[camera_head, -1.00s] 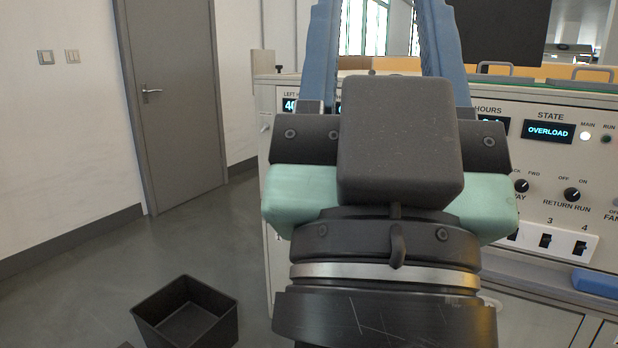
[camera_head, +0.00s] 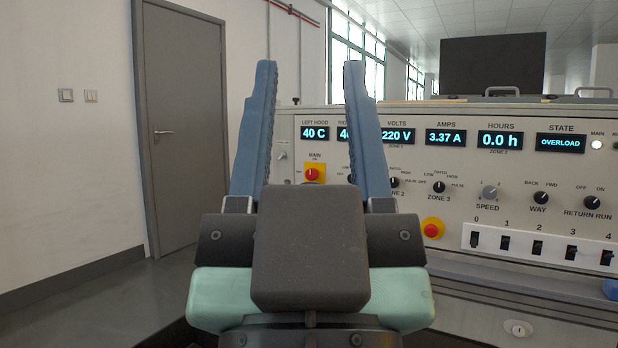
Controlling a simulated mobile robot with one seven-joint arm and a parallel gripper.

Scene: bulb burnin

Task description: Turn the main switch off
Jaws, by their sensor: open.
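The main switch (camera_head: 312,174) is a red knob on a yellow plate, labelled MAIN, on the left part of the grey control panel (camera_head: 460,270). It shows between the two blue fingers of my gripper (camera_head: 309,75). My gripper is open and empty, with its fingers pointing up in the picture. I cannot tell how far the fingertips are from the panel. The knob's lower edge is close above my gripper's dark body in the picture. The state display (camera_head: 560,143) reads OVERLOAD, and the white MAIN lamp (camera_head: 597,144) beside it is lit.
A red push button (camera_head: 431,230) on a yellow ring sits right of my gripper. Several black rocker switches (camera_head: 538,247) and small knobs fill the panel's right side. A dark screen (camera_head: 492,64) stands behind it. A grey door (camera_head: 185,125) and open floor are at left.

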